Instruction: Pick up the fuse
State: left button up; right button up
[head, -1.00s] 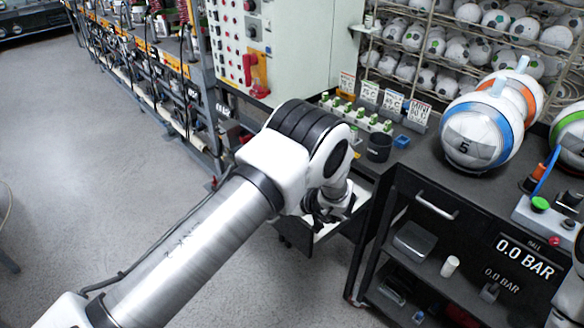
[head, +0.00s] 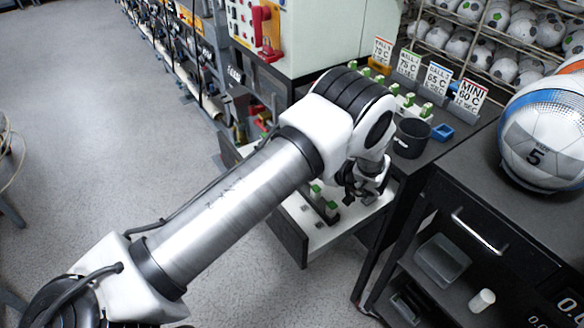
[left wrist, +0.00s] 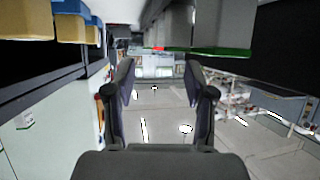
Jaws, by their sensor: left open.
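My left gripper (head: 366,186) is open over an open drawer (head: 291,239) below the bench. Small green-topped pieces, which may be fuses, stand in the drawer: one (head: 316,190) left of my gripper and another (head: 332,209) just below it. My wrist partly covers the drawer. In the left wrist view my two dark fingers (left wrist: 160,68) are apart with nothing between them. Large grey blocks with a green edge (left wrist: 224,51) show close by at the top of that view. My right gripper is in neither current view.
Several green-topped pieces (head: 397,103) stand in a row on the bench before label cards (head: 437,78). A black cup (head: 411,138) and blue tray (head: 442,132) sit nearby. A black cabinet (head: 457,196) with a ball (head: 543,155) stands right. Open floor (head: 90,130) lies left.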

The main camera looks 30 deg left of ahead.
pick_arm(q)
jog(key=p+x, duration=0.1)
jog(key=x, duration=0.5)
jog(key=shift+a+p, duration=0.35)
jog(key=shift+p, duration=0.05)
jog(key=shift+a+f, duration=0.2)
jog(key=shift+d+r, duration=0.1)
jog(key=shift+r, duration=0.05)
grip_shut()
